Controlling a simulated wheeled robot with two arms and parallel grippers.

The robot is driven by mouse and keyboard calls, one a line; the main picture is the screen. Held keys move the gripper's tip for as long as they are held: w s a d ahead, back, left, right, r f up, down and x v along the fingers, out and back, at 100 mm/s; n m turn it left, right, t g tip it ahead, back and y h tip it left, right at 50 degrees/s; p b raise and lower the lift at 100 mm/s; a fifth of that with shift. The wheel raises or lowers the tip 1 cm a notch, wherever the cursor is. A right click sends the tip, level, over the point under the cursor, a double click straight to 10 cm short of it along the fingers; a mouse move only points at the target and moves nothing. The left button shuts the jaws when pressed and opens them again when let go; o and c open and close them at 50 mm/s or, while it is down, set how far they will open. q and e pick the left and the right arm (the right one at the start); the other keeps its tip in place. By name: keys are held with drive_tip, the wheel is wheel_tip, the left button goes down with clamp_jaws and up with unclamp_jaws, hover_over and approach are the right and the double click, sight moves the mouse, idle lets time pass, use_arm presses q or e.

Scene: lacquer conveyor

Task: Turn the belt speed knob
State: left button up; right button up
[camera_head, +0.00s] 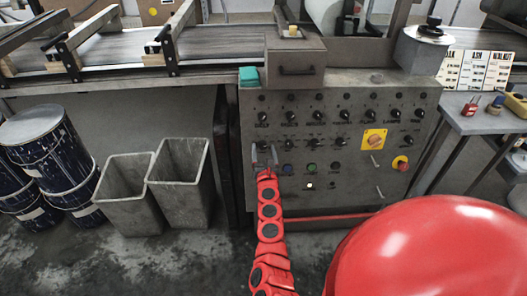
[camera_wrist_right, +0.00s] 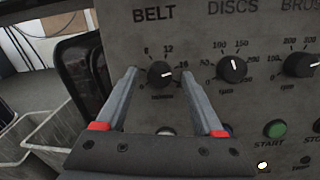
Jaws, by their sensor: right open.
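The belt speed knob (camera_wrist_right: 160,74) is a small round black knob with a white pointer line, under the word BELT on the grey control panel (camera_head: 225,107). In the right wrist view its pointer points right and slightly up, toward the 16 end of its scale. My right gripper (camera_wrist_right: 158,76) is open, with one grey finger on each side of the knob in the picture and visible gaps to it. Whether the fingertips reach the panel, I cannot tell. In the head view my right gripper (camera_head: 264,154) covers that knob. My left gripper is not in view.
A DISCS knob (camera_wrist_right: 232,68) and another black knob (camera_wrist_right: 300,64) sit right of the belt knob. A green START button (camera_wrist_right: 275,128) is below them. A red emergency button (camera_head: 400,162) is farther right. Grey bins (camera_head: 180,175) and dark drums (camera_head: 45,150) stand left.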

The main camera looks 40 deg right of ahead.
clamp_jaws()
